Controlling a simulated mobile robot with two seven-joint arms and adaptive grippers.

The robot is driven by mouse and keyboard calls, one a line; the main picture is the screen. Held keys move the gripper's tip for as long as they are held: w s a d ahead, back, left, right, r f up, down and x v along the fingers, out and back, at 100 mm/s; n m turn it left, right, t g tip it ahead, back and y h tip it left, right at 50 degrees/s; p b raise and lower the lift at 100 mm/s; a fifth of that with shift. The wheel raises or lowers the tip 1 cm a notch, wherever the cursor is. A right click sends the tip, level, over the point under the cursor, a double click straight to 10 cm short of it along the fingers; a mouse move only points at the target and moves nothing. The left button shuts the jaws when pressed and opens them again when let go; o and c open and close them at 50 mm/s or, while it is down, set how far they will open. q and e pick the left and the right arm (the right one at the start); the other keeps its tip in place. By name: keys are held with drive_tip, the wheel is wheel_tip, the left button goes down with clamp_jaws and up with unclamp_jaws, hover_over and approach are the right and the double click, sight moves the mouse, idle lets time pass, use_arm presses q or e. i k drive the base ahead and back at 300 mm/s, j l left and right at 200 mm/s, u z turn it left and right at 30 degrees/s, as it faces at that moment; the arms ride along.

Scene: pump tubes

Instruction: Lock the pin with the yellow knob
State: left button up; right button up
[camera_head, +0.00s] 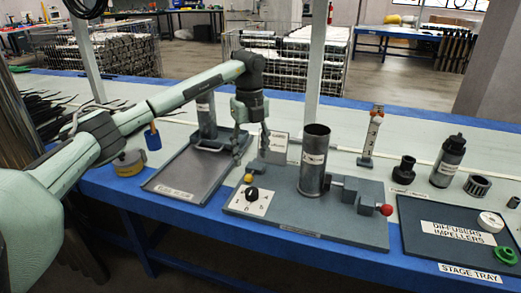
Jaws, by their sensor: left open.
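The yellow knob (248,178) is small and round. It sits at the back left of the grey fixture plate (325,226), just behind a white panel (252,202) with a black knob. The pin itself cannot be made out. My left gripper (251,158) points down, open, with its fingers above and behind the yellow knob. They look empty and apart from the knob. A dark upright cylinder (313,160) stands on the plate to the right. My right gripper is not in view.
A red-ended clamp (386,209) is at the plate's right. A grey tray (183,183) lies to the left, with another cylinder (207,118) at its back. The stage tray (424,243) is at the right, with a bottle (447,160) behind it.

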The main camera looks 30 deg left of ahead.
sight(249, 178)
drive_tip(key=k, duration=1)
